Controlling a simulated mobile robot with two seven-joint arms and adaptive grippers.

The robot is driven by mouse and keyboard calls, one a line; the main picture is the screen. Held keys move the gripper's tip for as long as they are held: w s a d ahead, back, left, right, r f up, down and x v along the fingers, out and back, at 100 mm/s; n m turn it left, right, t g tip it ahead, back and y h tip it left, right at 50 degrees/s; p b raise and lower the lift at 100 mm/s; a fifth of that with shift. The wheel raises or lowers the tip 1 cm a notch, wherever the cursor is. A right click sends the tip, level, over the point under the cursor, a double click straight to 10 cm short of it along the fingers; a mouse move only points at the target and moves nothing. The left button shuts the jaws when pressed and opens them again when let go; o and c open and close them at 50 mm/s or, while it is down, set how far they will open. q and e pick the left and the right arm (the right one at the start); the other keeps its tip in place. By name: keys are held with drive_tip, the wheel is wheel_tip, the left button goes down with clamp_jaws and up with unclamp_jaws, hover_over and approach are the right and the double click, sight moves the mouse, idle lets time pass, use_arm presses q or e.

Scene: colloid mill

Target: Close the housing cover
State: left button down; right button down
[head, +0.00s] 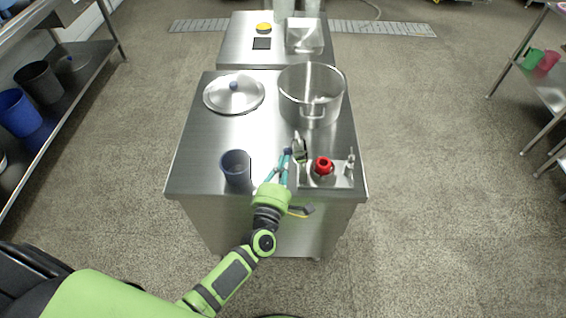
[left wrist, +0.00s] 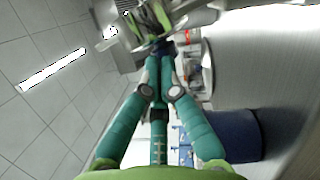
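The colloid mill (head: 340,181) stands at the front right of the steel table, with a red part (head: 323,166) on top. A shiny silver piece with a dark edge, seemingly the housing cover (head: 300,146), stands raised at the mill's back left. My left gripper (head: 287,153) is just left of it, pointing away from me. In the left wrist view its teal fingers (left wrist: 160,50) converge with their tips close together. Dark and green shapes lie right beyond the tips; I cannot tell whether they touch the cover. My right gripper is not in view.
A dark blue cup (head: 236,168) stands left of my gripper. A large steel pot (head: 311,92) is behind the mill, and a lid (head: 234,95) lies at the back left. The table (head: 210,135) is bare between lid and cup.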

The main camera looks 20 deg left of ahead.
use_arm(q)
drive_tip(key=shift+r, duration=0.1)
drive_tip(key=shift+d+r+p, duration=0.1)
drive_tip(key=shift+p, duration=0.25)
drive_tip(key=shift+d+m, duration=0.1)
drive_tip(key=shift+m, duration=0.3)
drive_tip(key=shift+w+d+r+m+p, duration=0.1)
drive_tip(key=shift+d+r+m+p, duration=0.15)
drive_tip(key=shift+p, duration=0.35)
